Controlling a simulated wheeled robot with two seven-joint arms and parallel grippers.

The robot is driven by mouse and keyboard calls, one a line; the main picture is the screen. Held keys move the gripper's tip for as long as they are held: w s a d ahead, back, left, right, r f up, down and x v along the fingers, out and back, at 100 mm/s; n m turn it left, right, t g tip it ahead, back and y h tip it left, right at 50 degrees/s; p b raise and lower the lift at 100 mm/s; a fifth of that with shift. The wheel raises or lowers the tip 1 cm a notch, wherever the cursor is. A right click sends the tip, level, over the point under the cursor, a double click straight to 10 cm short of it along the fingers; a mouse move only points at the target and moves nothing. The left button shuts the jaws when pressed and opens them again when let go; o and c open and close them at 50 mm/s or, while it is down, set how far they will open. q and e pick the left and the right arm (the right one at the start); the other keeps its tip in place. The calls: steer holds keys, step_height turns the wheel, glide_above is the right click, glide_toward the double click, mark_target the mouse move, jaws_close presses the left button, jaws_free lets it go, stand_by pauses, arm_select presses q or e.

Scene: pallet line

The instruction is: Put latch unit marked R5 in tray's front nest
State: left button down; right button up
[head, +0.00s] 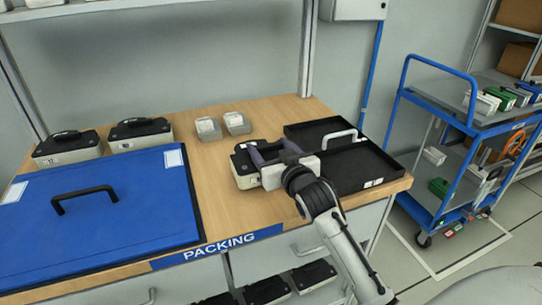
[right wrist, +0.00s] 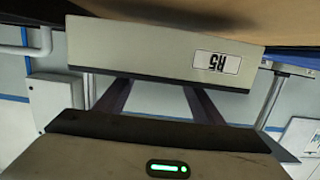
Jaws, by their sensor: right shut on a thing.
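The latch unit marked R5 (head: 243,172) is a pale box with a black top, at the left side of the black tray. Its R5 label shows upside down on the unit's pale side (right wrist: 150,45) in the right wrist view. My right gripper (head: 268,154) is shut on it, with dark purple fingers (right wrist: 158,98) reaching to the unit. I cannot tell whether the unit touches the table. The black tray (head: 374,183) lies on the table's right end, with a grey handle and no unit visible in it. My arm hides part of its front-left side. My left gripper is out of view.
A large blue lid with a black handle (head: 120,215) covers the table's left. Two black-topped units (head: 140,134) stand behind it. Two small clear-topped boxes (head: 208,130) stand at the back middle. A blue cart (head: 440,105) stands right of the table. Bare wood lies left of the held unit.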

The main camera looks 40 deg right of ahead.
steer(key=shift+f, duration=0.9)
steer(key=shift+f, duration=0.15)
steer(key=o, duration=1.4)
